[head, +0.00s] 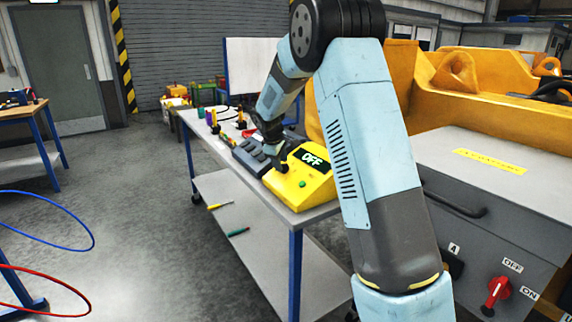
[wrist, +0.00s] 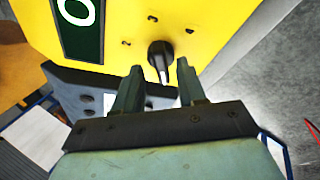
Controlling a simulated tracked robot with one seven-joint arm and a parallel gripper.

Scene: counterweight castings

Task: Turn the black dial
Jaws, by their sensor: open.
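The black dial (wrist: 160,58) sits on the face of a yellow box (wrist: 220,20), with a light pointer mark on its lower part in the wrist view.
A dark grey unit (head: 250,157) lies on the workbench beside the yellow box. Several small tools and bottles stand further back. A grey cabinet with a red switch (head: 497,290) is at the right. Open floor (head: 130,180) lies left of the bench.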

